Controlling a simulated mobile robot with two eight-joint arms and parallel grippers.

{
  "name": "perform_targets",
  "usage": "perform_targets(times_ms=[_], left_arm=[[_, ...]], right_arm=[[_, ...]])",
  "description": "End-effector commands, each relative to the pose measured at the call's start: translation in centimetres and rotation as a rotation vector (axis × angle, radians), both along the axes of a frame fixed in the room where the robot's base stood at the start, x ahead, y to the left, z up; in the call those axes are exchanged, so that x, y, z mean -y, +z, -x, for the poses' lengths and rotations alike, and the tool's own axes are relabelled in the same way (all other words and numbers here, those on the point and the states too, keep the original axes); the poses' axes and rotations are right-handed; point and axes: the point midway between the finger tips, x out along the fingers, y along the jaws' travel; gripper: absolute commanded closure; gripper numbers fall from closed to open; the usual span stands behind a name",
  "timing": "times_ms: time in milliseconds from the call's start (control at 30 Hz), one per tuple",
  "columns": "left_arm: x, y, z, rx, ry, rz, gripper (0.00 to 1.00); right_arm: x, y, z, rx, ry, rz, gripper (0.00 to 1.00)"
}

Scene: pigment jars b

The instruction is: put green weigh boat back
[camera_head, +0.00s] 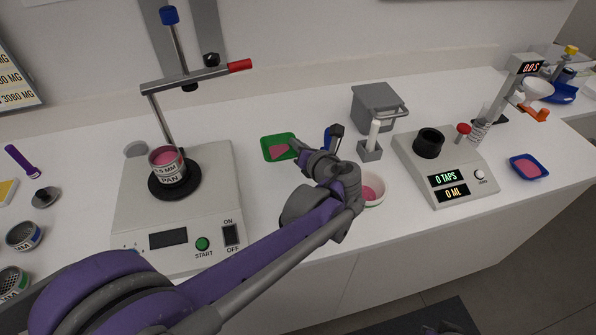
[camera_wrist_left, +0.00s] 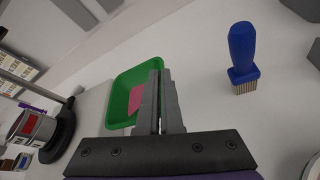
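The green weigh boat (camera_head: 267,141) with pink powder in it is at the middle of the white bench in the head view. It also shows in the left wrist view (camera_wrist_left: 119,103). My left gripper (camera_head: 297,146) is at the boat's right edge. In the left wrist view its fingers (camera_wrist_left: 157,92) are close together, one inside and one outside the boat's right wall, so they look shut on that wall. I cannot tell whether the boat touches the bench or is slightly lifted.
A sieve shaker (camera_head: 178,237) with a pan stands left. A blue brush (camera_wrist_left: 242,50), a grey box (camera_head: 375,107) and a bowl of pink powder (camera_head: 374,190) are near the gripper. A tap device (camera_head: 447,170) and a blue weigh boat (camera_head: 528,166) are on the right.

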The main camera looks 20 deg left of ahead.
Motion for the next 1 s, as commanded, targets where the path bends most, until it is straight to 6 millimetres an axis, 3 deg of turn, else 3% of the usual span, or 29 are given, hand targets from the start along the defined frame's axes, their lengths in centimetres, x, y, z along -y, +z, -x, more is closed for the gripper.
perform_targets(times_ms=[133,533,1000], left_arm=[[0.0,-3.1,0.0,0.000,0.000,0.000,1.00],[0.0,-7.9,0.0,0.000,0.000,0.000,1.00],[0.0,-8.9,0.0,-0.001,0.000,-0.001,1.00]], right_arm=[[0.0,-0.4,0.1,-0.002,0.000,0.000,1.00],[0.0,-0.9,0.2,-0.004,0.000,0.000,1.00],[0.0,-1.4,0.3,-0.005,0.000,0.000,1.00]])
